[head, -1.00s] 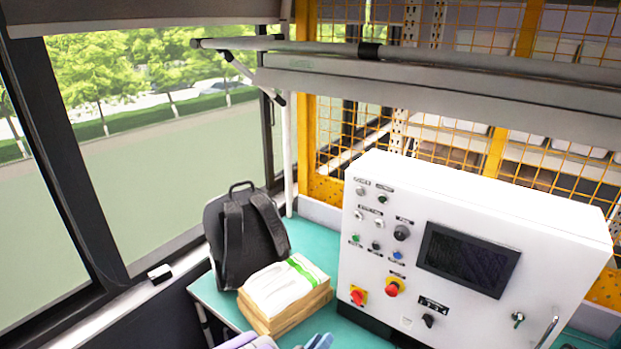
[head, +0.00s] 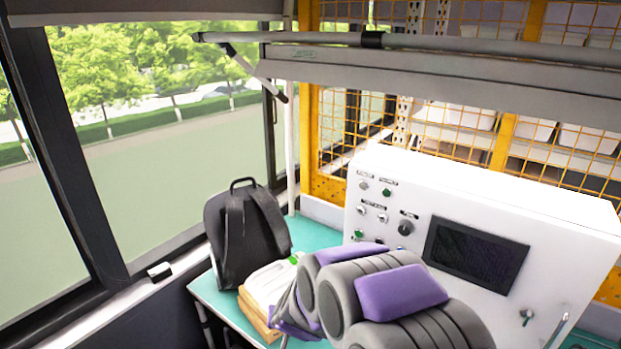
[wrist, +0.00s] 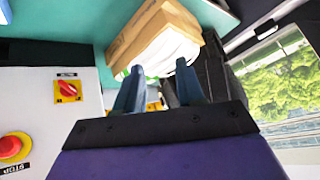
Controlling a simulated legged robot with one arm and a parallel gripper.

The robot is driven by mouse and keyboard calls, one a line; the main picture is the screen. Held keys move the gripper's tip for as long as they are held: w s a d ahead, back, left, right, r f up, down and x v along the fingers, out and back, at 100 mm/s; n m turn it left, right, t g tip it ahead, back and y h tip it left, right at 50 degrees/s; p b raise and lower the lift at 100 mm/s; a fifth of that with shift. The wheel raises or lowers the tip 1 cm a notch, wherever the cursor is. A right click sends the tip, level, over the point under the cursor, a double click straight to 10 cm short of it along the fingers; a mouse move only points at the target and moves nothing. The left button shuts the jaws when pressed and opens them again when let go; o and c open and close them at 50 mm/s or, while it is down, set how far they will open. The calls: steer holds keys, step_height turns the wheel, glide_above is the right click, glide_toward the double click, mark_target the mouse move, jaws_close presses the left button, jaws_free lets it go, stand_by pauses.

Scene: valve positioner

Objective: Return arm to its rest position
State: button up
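My arm, grey and purple, rises in the lower middle of the head view and covers part of the control panel. My gripper (wrist: 158,85) shows in the wrist view with its two blue-grey fingers apart and nothing between them. Beyond the fingertips are the paper-topped box (wrist: 155,40) and the black backpack (wrist: 212,75). The white control panel (head: 390,235) stands on the teal table, with its dark screen (head: 475,257) in view. In the wrist view a red emergency button (wrist: 12,147) and a red rotary switch (wrist: 68,90) show at the left.
The black backpack (head: 247,235) and the box stack (head: 262,290) stand on the teal table (head: 215,297) by the window. A grey rail (head: 440,72) crosses above the panel. A yellow mesh fence (head: 330,125) stands behind.

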steer(key=s+d+r+g+b, duration=0.1)
steer(key=s+d+r+g, duration=0.2)
steer(key=s+d, duration=0.4)
steer(key=s+d+r+g+h+b, duration=0.1)
steer(key=s+d+r+g, duration=0.2)
steer(key=s, duration=1.5)
steer(key=s+d+r+g+h+b, duration=0.1)
steer(key=s+d+r, duration=0.3)
steer(key=s+d, duration=0.6)
steer(key=s+g, duration=0.1)
steer(key=s, duration=0.2)
steer(key=shift+d+r+g, duration=0.15)
steer(key=shift+d+g, duration=0.25)
